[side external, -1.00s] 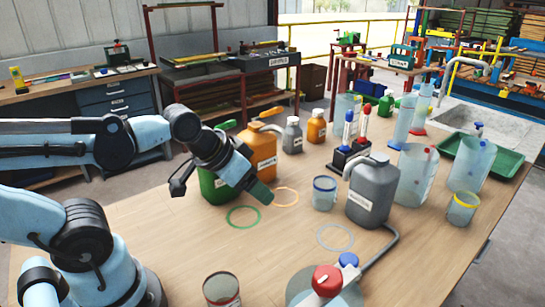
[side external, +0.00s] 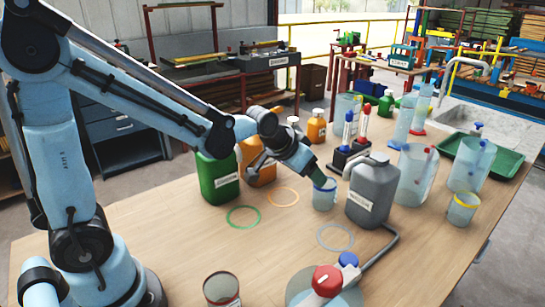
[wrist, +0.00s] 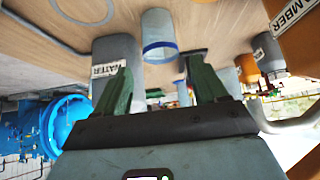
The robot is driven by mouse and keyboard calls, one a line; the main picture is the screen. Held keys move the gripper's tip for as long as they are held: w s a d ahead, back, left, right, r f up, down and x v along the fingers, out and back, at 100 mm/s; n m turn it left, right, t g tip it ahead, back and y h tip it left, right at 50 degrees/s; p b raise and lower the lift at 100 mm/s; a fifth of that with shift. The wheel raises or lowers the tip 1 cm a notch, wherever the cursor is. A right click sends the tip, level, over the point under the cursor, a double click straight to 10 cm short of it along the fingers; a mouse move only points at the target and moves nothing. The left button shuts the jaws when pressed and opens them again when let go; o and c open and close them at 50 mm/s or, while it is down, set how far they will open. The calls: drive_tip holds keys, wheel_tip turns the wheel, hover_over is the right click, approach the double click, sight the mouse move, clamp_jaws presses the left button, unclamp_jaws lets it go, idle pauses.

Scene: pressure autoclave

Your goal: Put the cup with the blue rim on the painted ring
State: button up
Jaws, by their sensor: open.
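The clear cup with the blue rim (side external: 324,198) stands upright on the table, just left of the grey jug. My gripper (side external: 318,177) is tilted down at its rim from the upper left, open, and hides part of the rim. In the wrist view the cup (wrist: 158,28) shows beyond and between the two spread green fingers (wrist: 161,76), with nothing held. Three painted rings lie on the table: green (side external: 229,217), orange (side external: 282,206) and pale blue (side external: 335,249). All look empty. One pale ring (wrist: 85,23) shows in the wrist view.
The grey jug (side external: 374,195), labelled WATER in the wrist view (wrist: 113,55), stands close beside the cup. Green (side external: 217,180) and orange (side external: 261,165) jugs stand behind the rings. A yellow-rimmed cup (side external: 463,208) is at right. A red-knobbed vessel (side external: 325,285) is in front.

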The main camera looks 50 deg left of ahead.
sight(327, 190)
drive_tip(key=shift+w+x, duration=0.2)
drive_tip(key=shift+x, duration=6.1)
drive_tip(key=shift+r, duration=0.15)
drive_tip(key=c, duration=0.8)
drive_tip(key=shift+r, duration=0.1)
